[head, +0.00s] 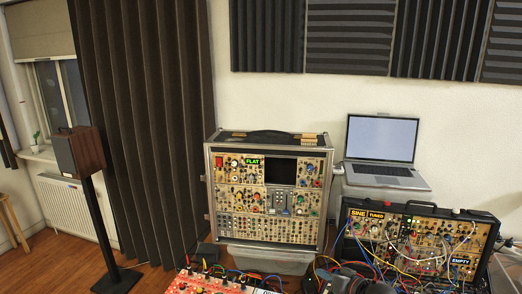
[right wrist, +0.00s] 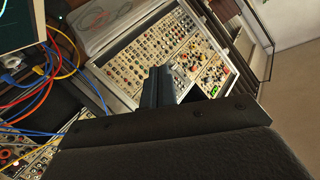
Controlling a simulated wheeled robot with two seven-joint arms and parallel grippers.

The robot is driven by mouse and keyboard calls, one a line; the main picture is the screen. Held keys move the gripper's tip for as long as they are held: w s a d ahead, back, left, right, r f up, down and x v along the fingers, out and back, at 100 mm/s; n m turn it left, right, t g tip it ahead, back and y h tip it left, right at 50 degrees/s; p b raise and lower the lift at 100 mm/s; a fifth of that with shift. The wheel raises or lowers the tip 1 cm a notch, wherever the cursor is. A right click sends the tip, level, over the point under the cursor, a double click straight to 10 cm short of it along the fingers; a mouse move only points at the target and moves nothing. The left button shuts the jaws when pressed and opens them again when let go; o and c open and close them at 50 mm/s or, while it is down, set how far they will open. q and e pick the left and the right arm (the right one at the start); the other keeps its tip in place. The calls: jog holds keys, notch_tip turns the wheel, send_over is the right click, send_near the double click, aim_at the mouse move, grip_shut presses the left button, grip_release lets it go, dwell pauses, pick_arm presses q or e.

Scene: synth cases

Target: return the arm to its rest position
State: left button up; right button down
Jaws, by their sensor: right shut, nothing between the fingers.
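My right gripper (right wrist: 158,84) shows in the right wrist view, its dark fingers together and nothing between them. In the head view I cannot clearly make out the right gripper among the dark shapes at the bottom edge. My left gripper is in neither view.
The tall synth case (head: 268,205) stands in the middle, with a laptop (head: 380,150) to its right. A black synth case (head: 415,240) with patch cables is at the right. A red panel (head: 205,284) is at the bottom. A speaker (head: 80,152) stands left on a stand.

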jog(key=s+a+f+n+g+h, duration=0.1)
jog(key=s+a+f+g+h, duration=0.1)
jog(key=s+a+f, duration=0.4)
jog(key=s+d+f+g+h, duration=0.2)
jog(key=s+d+f, duration=0.1)
jog(key=s, duration=0.8)
jog(key=s+d+f+g+h, duration=0.2)
jog(key=s+f+h, duration=0.1)
jog(key=s, duration=0.8)
jog(key=s+d+f+g+h, duration=0.2)
jog(key=s+d+f, duration=0.1)
jog(key=s, duration=0.7)
notch_tip(320, 180, down, 32)
jog(key=w+a+g+b, duration=0.1)
jog(key=a+b, duration=0.1)
jog(key=b, duration=0.2)
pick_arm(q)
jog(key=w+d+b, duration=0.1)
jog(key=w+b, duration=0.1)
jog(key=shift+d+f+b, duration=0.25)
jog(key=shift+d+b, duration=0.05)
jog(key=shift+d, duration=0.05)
pick_arm(e)
jog(key=s+f, duration=0.4)
jog(key=f, duration=0.7)
jog(key=s+f, duration=0.3)
jog(key=f, duration=0.9)
jog(key=shift+s+g, duration=0.35)
jog(key=shift+g, duration=0.05)
jog(key=shift+w+r, duration=0.1)
